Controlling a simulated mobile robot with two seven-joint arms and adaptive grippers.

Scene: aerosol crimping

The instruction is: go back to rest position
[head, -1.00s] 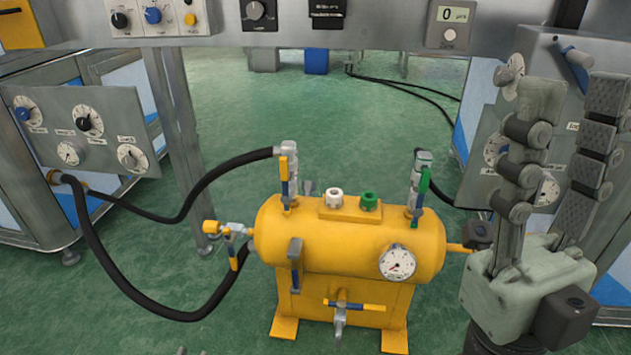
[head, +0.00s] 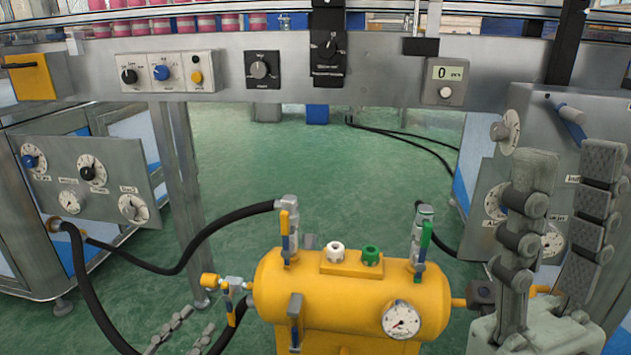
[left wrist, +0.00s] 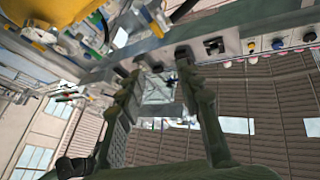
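My right gripper (head: 570,165) stands upright at the right of the head view, with its two grey fingers spread wide apart and nothing between them. The fingertips of my left gripper (head: 196,320) show at the lower left of the head view, apart, left of the yellow tank. The left wrist view shows the same gripper (left wrist: 158,72) with both fingers spread and no object held. The rest of the left gripper is out of the head view.
A yellow tank (head: 345,285) with valves and a gauge stands in the lower middle. Black hoses (head: 185,265) run from it to the left panel (head: 90,180). A grey beam with controls (head: 225,105) crosses above. Green floor (head: 320,165) lies open behind the tank.

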